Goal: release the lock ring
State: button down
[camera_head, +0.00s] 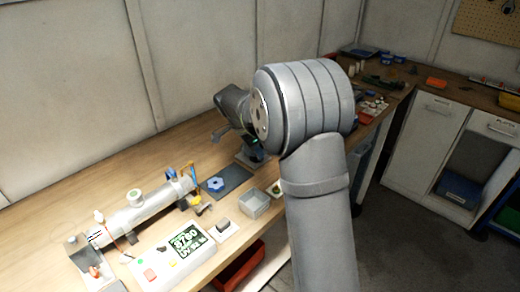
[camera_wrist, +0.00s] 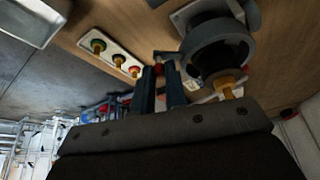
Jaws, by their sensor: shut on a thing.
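In the wrist view, a dark grey lock ring (camera_wrist: 218,50) sits around a dark round body on a light block. A thin arm of the ring (camera_wrist: 167,54) reaches left to the tips of my gripper (camera_wrist: 161,76). My gripper's two dark blue fingers are close together and appear shut on this arm, though the contact is partly hidden. A yellow-orange piece (camera_wrist: 228,86) shows below the ring. In the head view, my arm covers most of the gripper and the ring. The silver reactor tube (camera_head: 152,211) lies on the bench at the left.
In the head view, the bench holds a blue hexagonal part (camera_head: 215,184) on a dark mat, an open grey box (camera_head: 255,203) and a white control box (camera_head: 172,262). The bench behind the tube is clear.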

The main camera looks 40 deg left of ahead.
jog(key=shift+s+a+m, duration=0.2)
jog(key=shift+m, duration=0.2)
jog(key=shift+a, duration=0.1)
dwell(0.4)
jog(key=c, duration=1.5)
grip_release()
jog(key=shift+o, duration=0.2)
jog(key=shift+s+r, duration=0.1)
jog(key=v, duration=1.7)
jog(key=shift+a, duration=0.3)
jog(key=shift+r, duration=0.1)
jog(key=x, duration=1.7)
jog(key=shift+d+f, duration=0.2)
jog(key=shift+d, duration=0.15)
